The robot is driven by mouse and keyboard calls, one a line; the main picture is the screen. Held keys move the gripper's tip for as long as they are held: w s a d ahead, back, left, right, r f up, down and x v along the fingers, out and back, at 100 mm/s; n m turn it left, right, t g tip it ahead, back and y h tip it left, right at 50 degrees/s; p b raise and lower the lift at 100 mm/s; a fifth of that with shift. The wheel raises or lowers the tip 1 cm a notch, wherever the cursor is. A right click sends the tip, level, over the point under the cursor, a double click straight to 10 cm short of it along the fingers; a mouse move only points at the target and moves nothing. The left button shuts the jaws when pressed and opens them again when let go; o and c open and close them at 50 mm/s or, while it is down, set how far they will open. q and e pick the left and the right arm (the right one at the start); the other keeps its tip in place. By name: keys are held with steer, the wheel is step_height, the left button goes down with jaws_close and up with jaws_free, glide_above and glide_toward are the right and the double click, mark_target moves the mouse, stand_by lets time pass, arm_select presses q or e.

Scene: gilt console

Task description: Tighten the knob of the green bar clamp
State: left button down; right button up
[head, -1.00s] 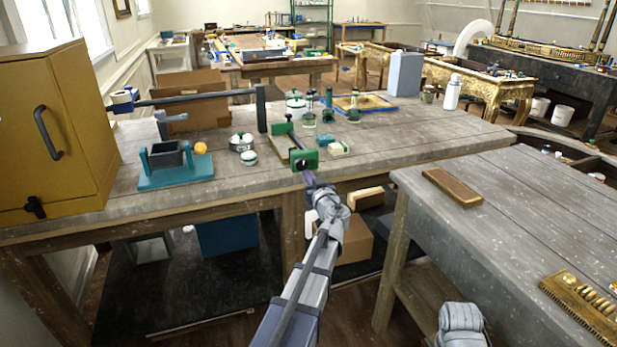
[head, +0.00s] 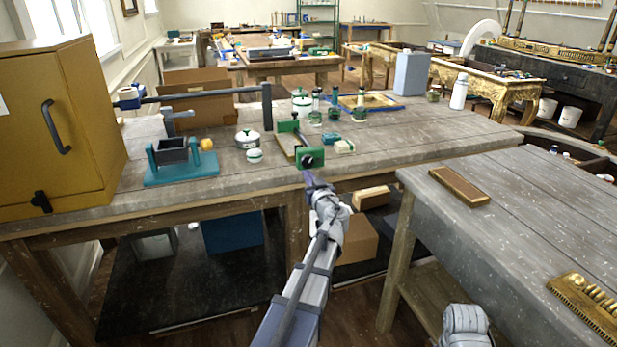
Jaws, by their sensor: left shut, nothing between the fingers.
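The green bar clamp (head: 311,154) lies at the front edge of the wooden workbench (head: 380,142), holding a flat piece with a tan top. Its dark bar runs back to a second green jaw (head: 288,127). A dark round knob (head: 308,161) shows on the front green jaw, facing me. My left gripper (head: 309,179) is shut and empty, just below and in front of the knob. I cannot tell whether its tips touch the knob. Part of my right arm shows at the bottom right, but its gripper does not show.
A teal vise-like fixture (head: 181,170) and white-lidded jars (head: 247,139) stand left of the clamp. A yellow cabinet (head: 62,130) fills the left end. A second table (head: 530,215) stands at front right.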

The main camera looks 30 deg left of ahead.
arm_select(q)
steer(key=v, duration=0.6)
stand_by(0.3)
steer(key=shift+d, duration=0.1)
steer(key=w+a, duration=0.3)
steer(key=w, duration=0.2)
steer(key=shift+a, duration=0.3)
stand_by(0.7)
